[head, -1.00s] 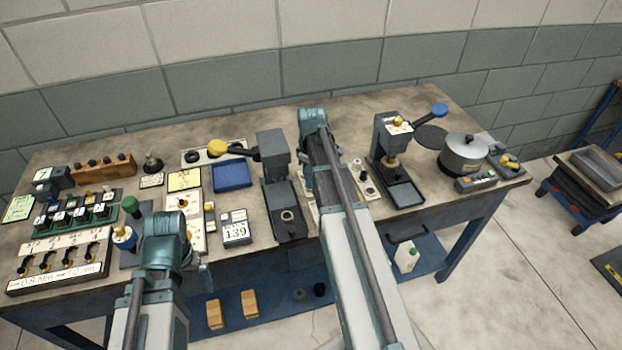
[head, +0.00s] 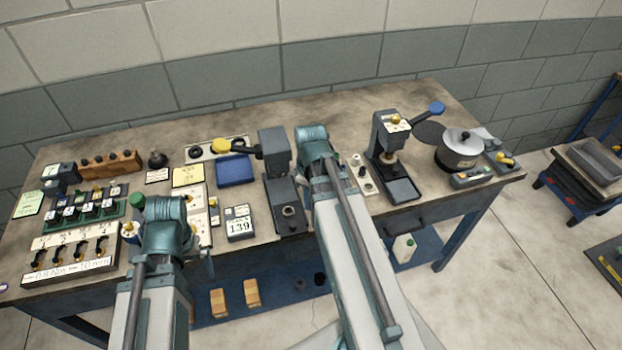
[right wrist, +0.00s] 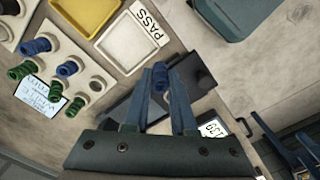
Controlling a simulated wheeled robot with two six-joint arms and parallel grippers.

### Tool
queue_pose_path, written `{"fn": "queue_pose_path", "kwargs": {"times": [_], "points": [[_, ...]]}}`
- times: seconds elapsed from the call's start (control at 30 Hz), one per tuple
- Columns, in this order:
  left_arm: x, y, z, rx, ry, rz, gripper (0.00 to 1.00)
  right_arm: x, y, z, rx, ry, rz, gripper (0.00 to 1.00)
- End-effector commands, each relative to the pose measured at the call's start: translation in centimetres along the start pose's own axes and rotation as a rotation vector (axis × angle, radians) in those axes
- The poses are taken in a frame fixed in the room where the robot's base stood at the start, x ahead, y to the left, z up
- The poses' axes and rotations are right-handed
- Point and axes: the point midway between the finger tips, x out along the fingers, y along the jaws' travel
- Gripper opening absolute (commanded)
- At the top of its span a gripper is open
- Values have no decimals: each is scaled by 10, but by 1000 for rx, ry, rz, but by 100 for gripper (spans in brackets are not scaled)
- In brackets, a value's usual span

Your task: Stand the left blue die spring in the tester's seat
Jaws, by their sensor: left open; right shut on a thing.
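A blue die spring (right wrist: 153,69) is held between the fingertips of my right gripper (right wrist: 159,76) in the right wrist view. The gripper is shut on it, above a dark surface. In the head view my right arm hides that gripper and the spring. The dark grey press that appears to be the tester (head: 275,160) stands left of my right arm. Its round seat (head: 289,211) shows on the base, with no spring visible in it. My left gripper (head: 207,258) is open near the bench's front edge, partly hidden by its wrist.
The right wrist view shows other blue springs (right wrist: 36,46), green springs (right wrist: 75,106), a yellow tray (right wrist: 84,12) and a white PASS tray (right wrist: 126,42). A display reading 139 (head: 239,227) stands left of the tester. A second press (head: 391,150) and a pot (head: 462,151) stand to the right.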

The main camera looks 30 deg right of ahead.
Motion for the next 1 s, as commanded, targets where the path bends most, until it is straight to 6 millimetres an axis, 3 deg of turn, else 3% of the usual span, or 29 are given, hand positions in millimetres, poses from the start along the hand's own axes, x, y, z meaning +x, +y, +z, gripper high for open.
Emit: {"fn": "queue_pose_path", "kwargs": {"times": [0.03,0.2,1.0], "points": [[-2,0,0,0,0,0,100,-2,-12,7,-2,0,0,0],[-3,0,0,0,0,0,100,-3,-24,12,-1,0,0,0],[-33,-3,2,0,0,0,100,-34,-24,12,0,0,0,0]]}}
